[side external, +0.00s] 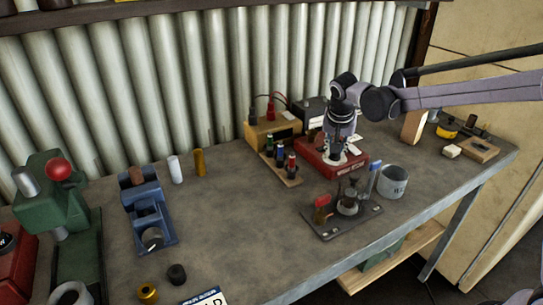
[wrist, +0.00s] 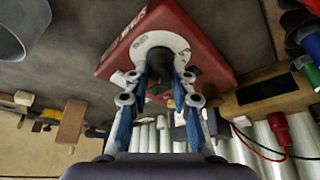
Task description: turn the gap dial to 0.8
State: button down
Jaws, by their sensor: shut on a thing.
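A red box (side external: 345,172) with white lettering stands on the workbench in the side view, under my gripper (side external: 338,148). In the wrist view, the red box (wrist: 200,26) carries a round white dial face (wrist: 152,40) with a dark knob (wrist: 158,68) in its middle. My gripper (wrist: 160,80) has its two blue-and-grey fingers on either side of the dark knob and is shut on it. The scale marks are too small to read, so I cannot tell the dial's setting. My gripper hides part of the dial in the side view.
A wooden rack (side external: 281,169) of several coloured-top bottles stands left of the red box. A tan box (side external: 272,134) with red and black leads is behind it. A grey cup (side external: 392,182) and a dark plate with fittings (side external: 342,226) are in front.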

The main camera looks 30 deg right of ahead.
jog(key=shift+m, duration=0.5)
jog(key=c, duration=1.1)
grip_release()
jog(key=shift+a+r, duration=0.1)
jog(key=v, duration=1.1)
jog(key=shift+a+r, duration=0.15)
jog(key=shift+r, duration=0.25)
jog(key=s+f+n+t+y, duration=0.1)
jog(key=s+f+n, duration=0.1)
jog(key=s, duration=0.5)
jog(key=s+f+n+t+y, duration=0.1)
jog(key=s+f+n, duration=0.2)
jog(key=s, duration=0.4)
jog(key=s+f+n+t+y, duration=0.1)
jog(key=s+f+n+t, duration=0.1)
jog(key=s+n, duration=0.3)
jog(key=shift+s+d+f, duration=0.15)
jog(key=shift+s+f, duration=0.15)
jog(key=shift+s, duration=0.35)
jog(key=shift+s+d+f, duration=0.15)
jog(key=shift+s+f, duration=0.15)
jog(key=shift+s, duration=0.35)
